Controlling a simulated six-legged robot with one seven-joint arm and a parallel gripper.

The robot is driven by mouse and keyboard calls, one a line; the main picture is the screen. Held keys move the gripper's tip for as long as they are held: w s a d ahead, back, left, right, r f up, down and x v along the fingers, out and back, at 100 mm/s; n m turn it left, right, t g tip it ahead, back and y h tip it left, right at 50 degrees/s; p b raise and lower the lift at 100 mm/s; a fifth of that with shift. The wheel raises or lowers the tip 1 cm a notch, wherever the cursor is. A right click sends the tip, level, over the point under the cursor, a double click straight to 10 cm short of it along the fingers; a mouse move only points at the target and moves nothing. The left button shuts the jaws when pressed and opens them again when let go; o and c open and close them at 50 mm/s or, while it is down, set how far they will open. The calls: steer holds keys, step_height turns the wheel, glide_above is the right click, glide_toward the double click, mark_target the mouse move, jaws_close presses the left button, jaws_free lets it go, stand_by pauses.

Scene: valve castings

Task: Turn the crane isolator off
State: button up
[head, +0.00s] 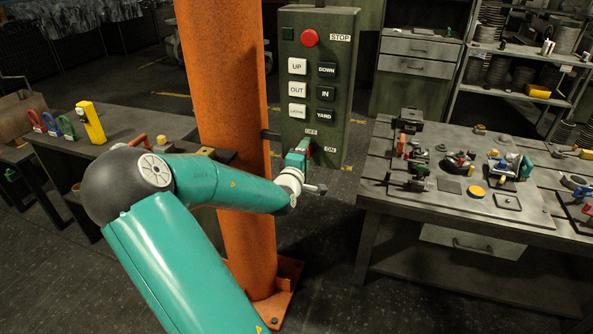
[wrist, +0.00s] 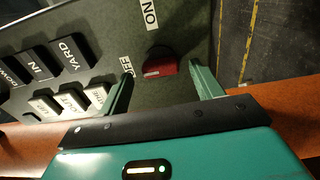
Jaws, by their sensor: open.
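The crane isolator is a red knob (wrist: 166,67) low on the dark green control panel (head: 341,95). In the wrist view its bar lies roughly sideways, with a pale mark at its lower left. The OFF label (wrist: 126,66) is left of it and the ON label (wrist: 150,14) above it. I cannot tell for sure which label the knob points to. My gripper (wrist: 161,67) is open and empty, with one finger to each side of the knob in that view.
The panel hangs on an orange column (head: 228,90) and carries a red stop button (head: 309,38) and several push buttons above. A workbench (head: 385,205) with parts stands right. A bench (head: 120,125) with a yellow device (head: 91,122) stands left.

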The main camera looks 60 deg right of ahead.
steer(key=s+a, duration=0.1)
steer(key=a, duration=1)
steer(key=shift+s+a, duration=0.35)
steer(key=shift+s, duration=0.05)
steer(key=w+a+f+m+t+y, duration=0.1)
steer(key=w+a+f+m+y, duration=0.1)
steer(key=w+a+f+y, duration=0.3)
steer(key=w+a+f+t+y, duration=0.1)
steer(key=w+a+y, duration=0.2)
steer(key=a, duration=0.3)
steer(key=w+a+f+m+t+y, duration=0.1)
steer(key=w+a+t+y, duration=0.15)
steer(key=a, duration=0.35)
steer(key=w+a+y, duration=0.3)
steer(key=w+a, duration=0.1)
steer(key=a, duration=0.2)
steer(key=a+r+y, duration=0.3)
steer(key=a+r, duration=0.1)
steer(key=a, duration=0.4)
steer(key=s+a+r+n+g+y, duration=0.1)
steer(key=s+a+r, duration=0.9)
steer(key=s+a, duration=0.3)
steer(key=shift+a+r+g, duration=0.15)
steer(key=shift+a+g, duration=0.05)
steer(key=shift+g, duration=0.15)
